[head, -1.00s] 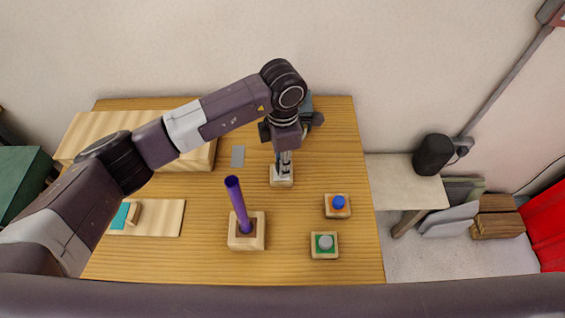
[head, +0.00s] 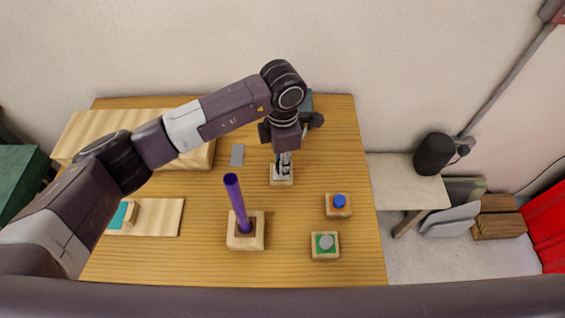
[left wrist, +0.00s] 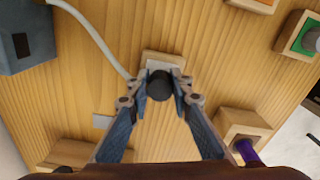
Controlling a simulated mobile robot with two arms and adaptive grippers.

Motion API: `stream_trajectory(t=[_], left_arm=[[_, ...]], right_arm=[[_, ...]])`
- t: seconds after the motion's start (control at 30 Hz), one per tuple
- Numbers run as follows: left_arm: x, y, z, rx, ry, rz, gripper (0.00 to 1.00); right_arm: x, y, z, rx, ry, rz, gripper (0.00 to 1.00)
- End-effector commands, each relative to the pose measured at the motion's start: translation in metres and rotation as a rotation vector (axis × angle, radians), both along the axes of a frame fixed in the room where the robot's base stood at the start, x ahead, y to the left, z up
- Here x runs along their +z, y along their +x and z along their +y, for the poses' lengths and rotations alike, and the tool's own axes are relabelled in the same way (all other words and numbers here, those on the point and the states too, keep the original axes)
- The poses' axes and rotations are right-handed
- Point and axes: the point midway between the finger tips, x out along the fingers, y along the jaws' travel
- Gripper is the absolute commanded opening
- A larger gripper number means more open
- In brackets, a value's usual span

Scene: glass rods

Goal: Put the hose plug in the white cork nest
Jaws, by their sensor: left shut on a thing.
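My left gripper (head: 284,166) points down over the small wooden block with the white top, the white cork nest (head: 281,181). In the left wrist view, my left gripper (left wrist: 160,88) is shut on a dark round piece, the hose plug (left wrist: 160,85). A pale hose (left wrist: 98,35) runs from a blue-grey box (left wrist: 24,38) to the fingers. The nest's block (left wrist: 162,58) shows just beyond the plug. The plug's lower end is hidden, so I cannot tell whether it sits in the nest or above it. My right gripper is not in view.
A purple rod (head: 238,203) stands tilted in a wooden block nearby. Blocks with a blue knob (head: 339,201) and a grey knob (head: 326,242) sit to the right. A flat grey plate (head: 237,155) lies left of the nest. Bare table lies between the blocks.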

Motion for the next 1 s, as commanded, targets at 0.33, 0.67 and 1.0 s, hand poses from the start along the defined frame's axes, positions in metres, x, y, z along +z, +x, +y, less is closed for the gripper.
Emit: stream_trajectory(t=[0.33, 0.67, 1.0], left_arm=[[-0.006, 0.000, 0.000, 0.000, 0.000, 0.000, 0.23], [-0.005, 0.000, 0.000, 0.000, 0.000, 0.000, 0.27], [0.021, 0.000, 0.000, -0.001, 0.001, -0.002, 0.27]], right_arm=[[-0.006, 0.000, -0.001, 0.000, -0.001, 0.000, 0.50], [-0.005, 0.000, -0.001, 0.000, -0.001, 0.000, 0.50], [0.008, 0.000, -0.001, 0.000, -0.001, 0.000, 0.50]])
